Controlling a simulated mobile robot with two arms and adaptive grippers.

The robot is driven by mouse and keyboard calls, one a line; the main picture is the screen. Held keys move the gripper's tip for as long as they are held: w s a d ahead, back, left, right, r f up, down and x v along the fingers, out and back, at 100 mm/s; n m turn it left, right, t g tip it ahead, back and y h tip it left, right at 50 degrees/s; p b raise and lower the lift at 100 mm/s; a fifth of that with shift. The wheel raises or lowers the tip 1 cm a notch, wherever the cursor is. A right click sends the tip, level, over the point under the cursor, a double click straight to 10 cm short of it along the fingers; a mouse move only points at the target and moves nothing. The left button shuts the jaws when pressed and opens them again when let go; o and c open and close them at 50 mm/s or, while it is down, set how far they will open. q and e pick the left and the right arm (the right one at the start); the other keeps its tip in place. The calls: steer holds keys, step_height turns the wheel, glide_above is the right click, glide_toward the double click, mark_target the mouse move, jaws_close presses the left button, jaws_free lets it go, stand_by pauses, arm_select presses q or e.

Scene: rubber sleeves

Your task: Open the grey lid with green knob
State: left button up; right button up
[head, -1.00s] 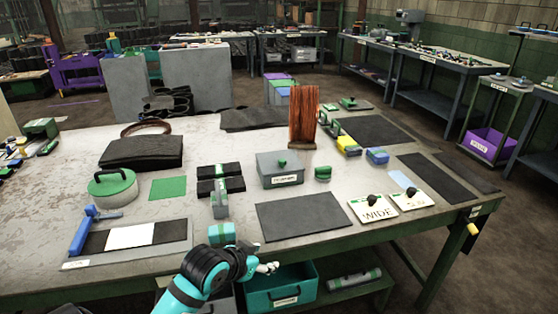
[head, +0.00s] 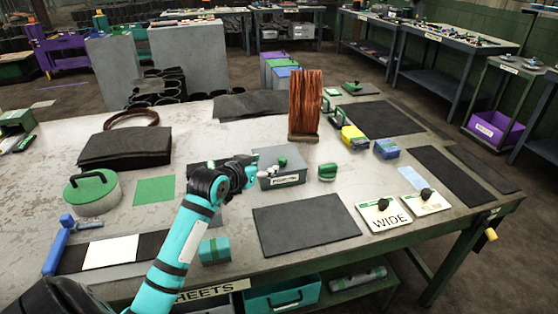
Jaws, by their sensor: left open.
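The grey box with its grey lid (head: 291,177) stands in the middle of the table in the head view. A green knob (head: 282,161) sits on top of the lid, and a white label is on the front. The lid looks closed. My left gripper (head: 267,171) is at the box's left side, close to the knob and a little to its left. It is open, with nothing seen between its fingers. I cannot tell whether its fingers touch the lid. My arm hides part of the table left of the box. My right gripper is not in view.
A copper-coloured upright bundle (head: 304,92) stands just behind the box. A small green block (head: 327,172) is to its right and a dark mat (head: 305,225) in front. A round tub with a green lid (head: 92,190) is at the left. A teal block (head: 215,250) lies near the front edge.

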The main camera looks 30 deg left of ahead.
mark_target(280, 160)
arm_select(q)
steer(key=x, duration=0.9)
steer(key=shift+w, duration=0.15)
steer(key=shift+w+f, duration=0.15)
steer(key=shift+w, duration=0.1)
steer(key=shift+c, duration=0.2)
steer(key=c, duration=0.7)
jaws_close()
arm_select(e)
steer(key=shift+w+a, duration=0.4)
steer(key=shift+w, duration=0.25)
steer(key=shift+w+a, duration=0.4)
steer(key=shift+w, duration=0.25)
